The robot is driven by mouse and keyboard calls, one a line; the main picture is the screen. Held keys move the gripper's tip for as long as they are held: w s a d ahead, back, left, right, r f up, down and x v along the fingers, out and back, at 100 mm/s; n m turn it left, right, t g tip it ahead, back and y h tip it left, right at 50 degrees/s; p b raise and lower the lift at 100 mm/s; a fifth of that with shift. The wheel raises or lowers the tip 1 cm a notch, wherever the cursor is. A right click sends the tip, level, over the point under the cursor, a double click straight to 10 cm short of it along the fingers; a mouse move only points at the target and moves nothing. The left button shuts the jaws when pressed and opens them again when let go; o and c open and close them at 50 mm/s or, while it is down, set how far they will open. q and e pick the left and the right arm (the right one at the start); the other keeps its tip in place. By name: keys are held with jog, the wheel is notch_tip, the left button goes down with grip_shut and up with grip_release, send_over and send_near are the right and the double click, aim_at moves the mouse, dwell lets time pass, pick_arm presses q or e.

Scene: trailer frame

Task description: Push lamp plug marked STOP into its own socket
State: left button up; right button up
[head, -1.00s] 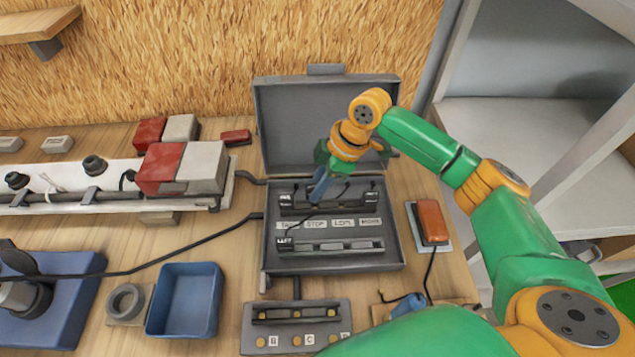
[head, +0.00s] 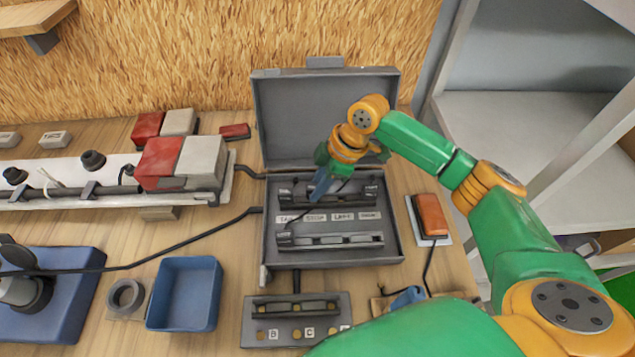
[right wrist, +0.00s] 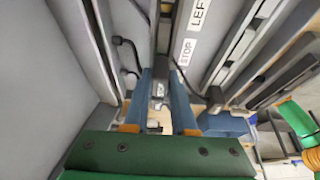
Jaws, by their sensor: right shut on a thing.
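My right gripper (head: 320,190) points down into the open grey case, at the left part of its upper rail (head: 355,193). In the right wrist view its blue fingers (right wrist: 164,104) are shut on a small dark grey plug (right wrist: 160,88). The plug's marking is too small to read. The STOP label (head: 315,218) lies just in front of the gripper and is clear in the right wrist view (right wrist: 187,52), next to the LEFT label (right wrist: 198,15). The fingers hide the socket, so I cannot tell how deep the plug sits. My left gripper is not in view.
The case lid (head: 325,120) stands up behind. A lower rail (head: 335,240) lies in front of the labels. A lettered panel (head: 297,320), blue tray (head: 215,300) and orange-red box (head: 431,216) surround the case. Dark cables cross the bench at left.

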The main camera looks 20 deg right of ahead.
aim_at(310, 187)
jog(key=shift+f, duration=0.5)
dwell(0.4)
jog(key=o, duration=1.3)
notch_tip(310, 187, up, 5)
jog(key=p, duration=0.5)
jog(key=shift+r, duration=1)
